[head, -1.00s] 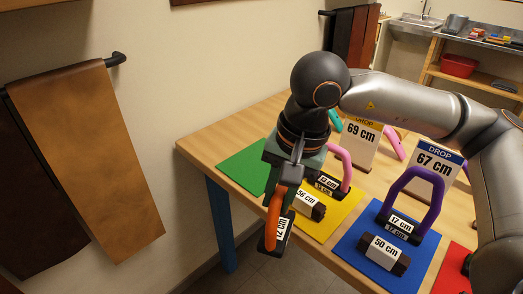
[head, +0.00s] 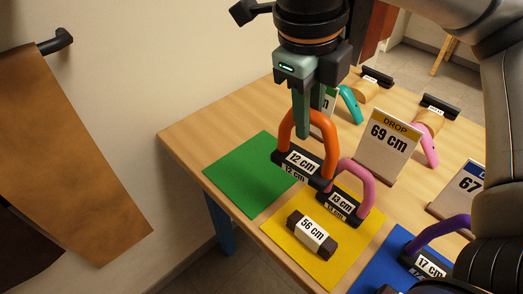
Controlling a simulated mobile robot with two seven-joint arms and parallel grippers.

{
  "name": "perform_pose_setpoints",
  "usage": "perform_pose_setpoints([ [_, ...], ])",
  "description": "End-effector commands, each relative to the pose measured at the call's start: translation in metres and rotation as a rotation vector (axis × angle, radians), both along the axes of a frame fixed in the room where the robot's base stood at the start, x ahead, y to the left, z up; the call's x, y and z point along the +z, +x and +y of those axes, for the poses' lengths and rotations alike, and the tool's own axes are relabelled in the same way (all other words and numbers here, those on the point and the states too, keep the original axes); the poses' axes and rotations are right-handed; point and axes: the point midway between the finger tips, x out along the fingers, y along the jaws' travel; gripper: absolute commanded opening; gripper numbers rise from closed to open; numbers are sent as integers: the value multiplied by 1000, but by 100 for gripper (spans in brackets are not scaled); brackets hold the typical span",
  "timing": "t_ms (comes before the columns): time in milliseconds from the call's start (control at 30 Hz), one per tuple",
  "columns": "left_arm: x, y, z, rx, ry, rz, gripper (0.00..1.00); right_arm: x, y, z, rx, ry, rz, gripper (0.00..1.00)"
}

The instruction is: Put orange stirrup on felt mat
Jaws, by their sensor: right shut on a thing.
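The orange stirrup (head: 328,140) has an arched bow and a dark foot bar with a "12 cm" label. My right gripper (head: 301,132) comes down from above and is shut on the orange bow. The stirrup is upright, its foot bar in front of the right corner of the green felt mat (head: 245,175) and close to the pink stirrup. I cannot tell whether the bar touches anything below. The green mat's visible part is bare. A yellow mat (head: 285,240) and a blue mat (head: 385,255) lie to its right. My left gripper is not in view.
The pink stirrup (head: 362,181) labelled "13 cm" and a "56 cm" block (head: 312,233) are on the yellow mat. A purple stirrup (head: 435,232) stands on the blue mat. A "DROP 69 cm" sign (head: 388,145) and a teal stirrup (head: 351,105) are behind.

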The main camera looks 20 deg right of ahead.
Motion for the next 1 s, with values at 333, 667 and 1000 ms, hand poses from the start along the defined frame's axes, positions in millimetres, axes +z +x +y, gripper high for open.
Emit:
perform_pose_setpoints([
  [333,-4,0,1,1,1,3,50,-14,33,-5,-105,3,5,0],
  [667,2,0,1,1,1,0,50,-58,105,-17,-101,-1,3,0],
  [1000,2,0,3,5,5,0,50,-88,131,-20,-98,1,-1,0],
])
